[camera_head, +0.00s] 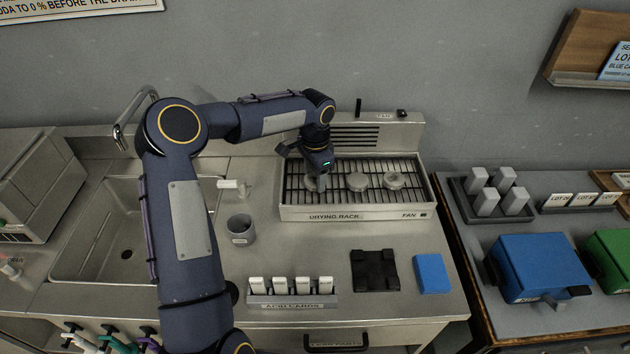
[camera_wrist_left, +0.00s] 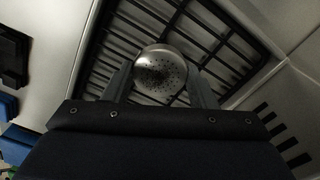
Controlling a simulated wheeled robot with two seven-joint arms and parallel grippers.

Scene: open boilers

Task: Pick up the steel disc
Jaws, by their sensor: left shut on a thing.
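The drying rack (camera_head: 350,211) is a steel tray with a dark wire grid, at the back of the counter in the head view. My left gripper (camera_head: 316,183) reaches down over its left part. In the left wrist view, a shiny steel disc (camera_wrist_left: 160,72) with dark specks sits between the two fingers of my left gripper (camera_wrist_left: 160,82), which is shut on it. In the head view this disc is mostly hidden by the gripper. Two other round pieces lie on the grid to the right: a plain grey one (camera_head: 357,181) and one with a raised middle (camera_head: 394,180). My right gripper is not in view.
A grey cup (camera_head: 241,229), a rack of acid cards (camera_head: 292,289), a black pad (camera_head: 375,270) and a blue block (camera_head: 432,273) stand on the counter. A sink (camera_head: 120,235) lies left. Blue (camera_head: 540,265) and green boxes stand on the right table.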

